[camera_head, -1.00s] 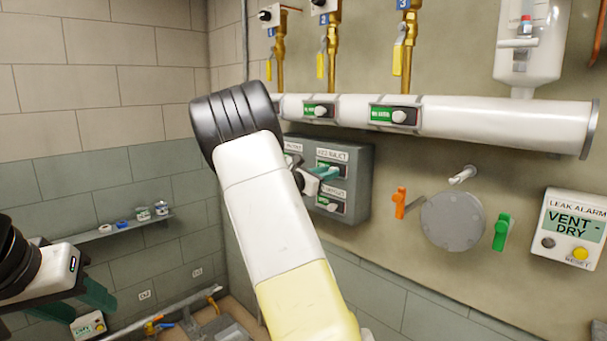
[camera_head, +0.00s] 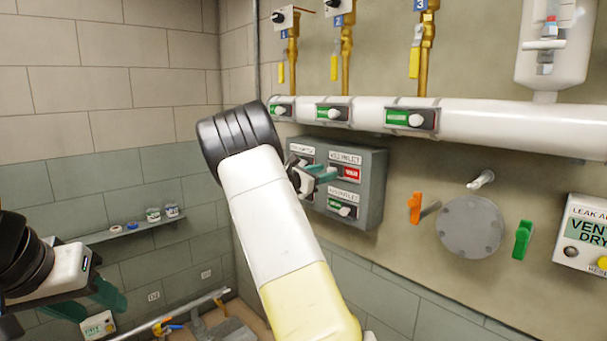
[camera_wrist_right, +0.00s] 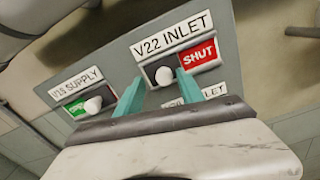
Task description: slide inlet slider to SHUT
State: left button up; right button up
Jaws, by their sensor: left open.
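In the head view my right gripper (camera_head: 322,174) reaches the grey valve box and partly covers the inlet slot. My left gripper (camera_head: 85,300) is open and empty at the lower left.
On the same grey box (camera_head: 370,190) sit the supply slider (camera_wrist_right: 93,105), showing green, and the outlet slider (camera_head: 343,210) just below. Above runs a white pipe (camera_head: 475,122) with several sliders. Orange (camera_head: 415,207) and green (camera_head: 523,238) handles stand to the right.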

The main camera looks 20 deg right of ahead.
jog(key=v, duration=0.7)
jog(key=shift+s+a, duration=0.2)
jog(key=shift+a, duration=0.15)
